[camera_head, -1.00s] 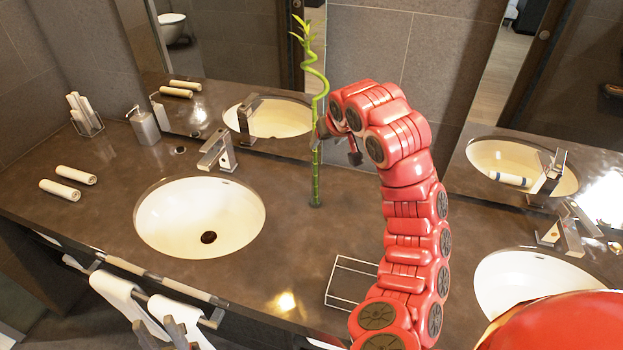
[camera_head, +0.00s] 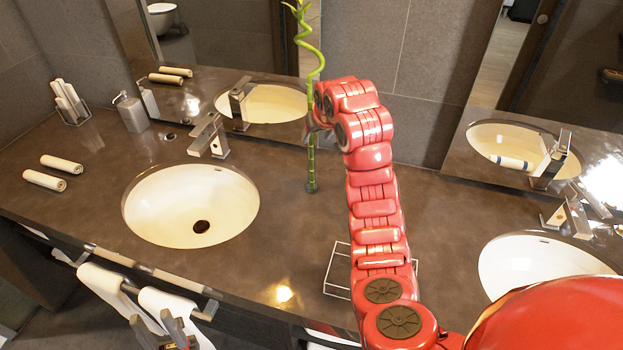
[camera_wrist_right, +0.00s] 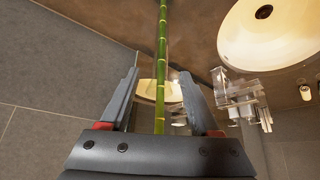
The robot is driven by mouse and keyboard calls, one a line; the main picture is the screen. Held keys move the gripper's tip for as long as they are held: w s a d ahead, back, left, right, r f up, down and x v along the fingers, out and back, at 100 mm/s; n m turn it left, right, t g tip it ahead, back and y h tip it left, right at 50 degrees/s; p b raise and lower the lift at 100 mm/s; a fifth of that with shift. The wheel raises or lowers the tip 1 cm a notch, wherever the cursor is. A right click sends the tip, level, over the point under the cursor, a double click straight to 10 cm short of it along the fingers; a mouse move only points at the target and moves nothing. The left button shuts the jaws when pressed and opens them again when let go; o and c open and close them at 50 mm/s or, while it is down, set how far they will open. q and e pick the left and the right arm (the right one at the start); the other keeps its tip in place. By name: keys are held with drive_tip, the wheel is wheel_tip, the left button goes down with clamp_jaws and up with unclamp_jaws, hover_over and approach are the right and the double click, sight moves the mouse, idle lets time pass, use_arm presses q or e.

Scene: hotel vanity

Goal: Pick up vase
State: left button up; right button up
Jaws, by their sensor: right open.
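The vase is a slim holder with a tall green bamboo stalk (camera_head: 311,165) that curls in a spiral at the top. It stands upright on the dark counter between the two sinks in the head view. My right gripper (camera_head: 312,128) is at the upper part of the straight stalk. In the right wrist view the stalk (camera_wrist_right: 161,70) runs between the two spread fingers of the right gripper (camera_wrist_right: 160,95), with a gap on each side. My left gripper (camera_head: 160,330) is low at the counter's front edge, far from the vase, and its jaw gap is unclear.
A white sink (camera_head: 165,225) with a faucet (camera_head: 210,135) lies left of the vase. Another sink (camera_head: 535,265) is at the right. A wire rack (camera_head: 338,272) is partly hidden behind my right arm. Mirrors line the back wall.

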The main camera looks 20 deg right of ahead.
sight(313, 144)
drive_tip(key=shift+x, duration=0.8)
drive_tip(key=shift+w+f+p, duration=0.1)
drive_tip(key=shift+w+p, duration=0.05)
drive_tip(key=shift+p, duration=0.15)
drive_tip(key=p+x, duration=0.2)
drive_tip(key=x, duration=0.2)
drive_tip(key=shift+p, duration=0.4)
drive_tip(key=shift+w+f, duration=0.15)
drive_tip(key=shift+f, duration=0.2)
clamp_jaws()
